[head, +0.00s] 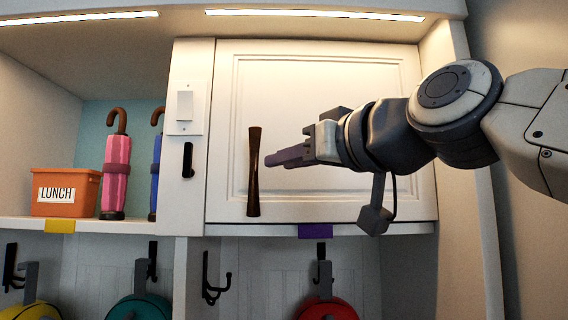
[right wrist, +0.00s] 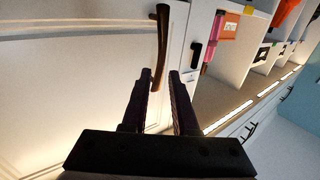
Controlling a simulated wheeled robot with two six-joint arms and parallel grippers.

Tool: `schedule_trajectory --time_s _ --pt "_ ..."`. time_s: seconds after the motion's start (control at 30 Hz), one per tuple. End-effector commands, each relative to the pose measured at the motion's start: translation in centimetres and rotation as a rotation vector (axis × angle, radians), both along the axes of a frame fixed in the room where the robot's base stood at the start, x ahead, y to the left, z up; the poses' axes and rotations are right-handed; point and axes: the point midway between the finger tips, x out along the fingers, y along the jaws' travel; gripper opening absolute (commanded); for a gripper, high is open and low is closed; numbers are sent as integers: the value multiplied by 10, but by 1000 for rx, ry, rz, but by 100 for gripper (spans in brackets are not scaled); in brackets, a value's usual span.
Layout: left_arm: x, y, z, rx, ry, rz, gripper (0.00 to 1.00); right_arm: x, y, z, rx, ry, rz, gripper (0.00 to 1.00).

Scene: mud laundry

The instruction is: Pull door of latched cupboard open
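The white cupboard door (head: 300,90) is shut in its frame, with a dark brown vertical handle (head: 254,172) near its left edge. My right gripper (head: 267,159) is just to the right of the handle in the head view, fingers pointing left toward it. In the right wrist view my right gripper (right wrist: 160,74) is open, and the handle (right wrist: 161,40) shows beyond the fingertips, its lower end between them. I cannot tell whether they touch. A black latch-like piece (head: 188,160) is on the post left of the door. My left gripper is not in view.
A white switch plate (head: 186,107) is above the black piece. Left of the post, an open shelf holds an orange LUNCH box (head: 66,192), a pink umbrella (head: 115,185) and a blue one. Hooks with hanging items, including a red one (head: 327,308), are below.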

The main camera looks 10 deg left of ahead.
Motion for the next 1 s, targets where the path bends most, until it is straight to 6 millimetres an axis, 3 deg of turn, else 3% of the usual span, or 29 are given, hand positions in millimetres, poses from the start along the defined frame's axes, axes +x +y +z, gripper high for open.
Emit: schedule_trajectory --time_s 0.5,0.97,1.0 --pt "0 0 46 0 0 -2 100 56 66 2 -5 4 1 27" --pt "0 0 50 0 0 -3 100 64 76 -1 -2 3 1 27" --pt "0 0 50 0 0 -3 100 64 76 -1 -2 3 1 12"
